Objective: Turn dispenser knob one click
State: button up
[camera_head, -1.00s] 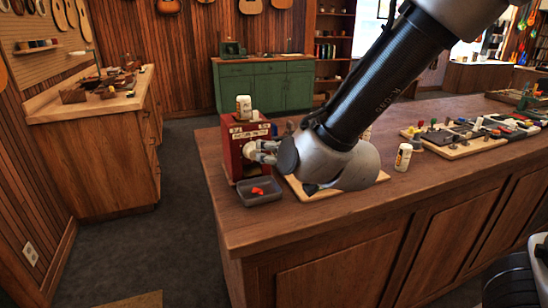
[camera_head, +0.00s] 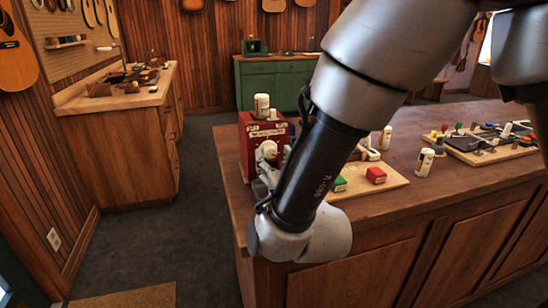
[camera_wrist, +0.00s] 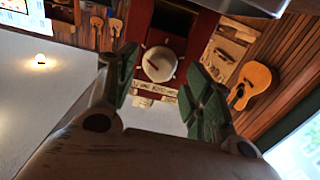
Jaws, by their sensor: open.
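The red dispenser (camera_head: 246,150) stands at the left end of the wooden counter, with a pale label near its top. Its round white knob (camera_head: 267,150) faces the front. In the wrist view the knob (camera_wrist: 159,64) shows a thin red mark on its face and sits on the red front (camera_wrist: 178,22), with the label (camera_wrist: 156,93) below it in the picture. My gripper (camera_wrist: 161,70) is open, its two green-padded fingers on either side of the knob in the picture. Contact is not visible. In the head view my arm mostly hides the gripper.
A white bottle (camera_head: 262,106) stands on the dispenser. A wooden board (camera_head: 389,181) with red and green blocks lies to the right, and another white bottle (camera_head: 424,162) stands beyond it. Floor is clear left of the counter.

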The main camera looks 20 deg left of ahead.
jog(key=shift+x, duration=0.95)
jog(key=c, duration=1)
jog(key=m, duration=0.5)
jog(key=shift+a+m, duration=0.1)
jog(key=shift+m, duration=0.3)
jog(key=m, duration=0.5)
jog(key=shift+m, duration=0.4)
